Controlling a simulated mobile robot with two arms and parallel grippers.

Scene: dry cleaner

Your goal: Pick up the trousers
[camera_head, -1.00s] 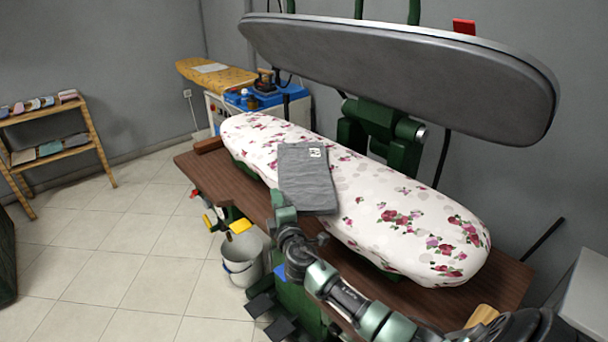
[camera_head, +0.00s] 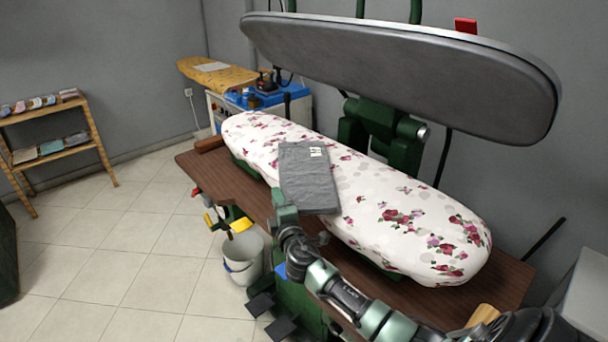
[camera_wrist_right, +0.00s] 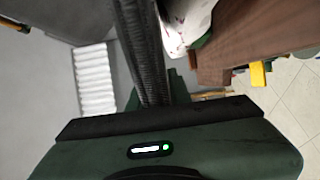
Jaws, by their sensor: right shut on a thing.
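The trousers (camera_head: 308,175) are a folded grey piece with a small white label near the top. They lie across the floral padded board (camera_head: 420,220) of the press. My right gripper (camera_head: 281,199) is at their near left edge and is shut on them. In the right wrist view the trousers (camera_wrist_right: 138,50) show edge-on as a dark grey strip running up from the gripper. My left gripper is not in view.
The raised grey press head (camera_head: 400,75) hangs above and behind the board. A brown wooden table (camera_head: 225,183) surrounds the board. A grey bucket (camera_head: 243,262) stands on the floor below. A wooden shelf (camera_head: 85,142) is at the far left. Tiled floor between is clear.

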